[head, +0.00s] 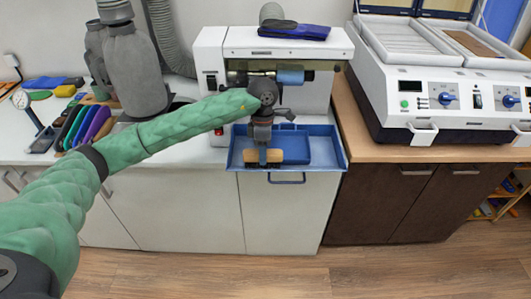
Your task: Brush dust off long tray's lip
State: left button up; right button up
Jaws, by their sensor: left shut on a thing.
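My left gripper (263,148) points down over the left half of the tray and is shut on a tan brush (274,156). The brush is at the tray's front lip; I cannot tell whether it touches the lip. The gripper hides the brush's middle. No dust can be made out at this size. My right gripper is not in view.
The white machine (333,50) with a blue roller (290,77) stands behind the tray. A heating press (440,95) stands on the wooden counter at right. Grey dust bags (133,70) and coloured pads (90,122) are at left. The floor in front is clear.

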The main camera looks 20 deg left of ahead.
pick_arm(q)
jog(key=shift+s+f, duration=0.1)
jog(key=shift+f, duration=0.05)
jog(key=shift+r+p, duration=0.65)
jog(key=shift+r, duration=3.45)
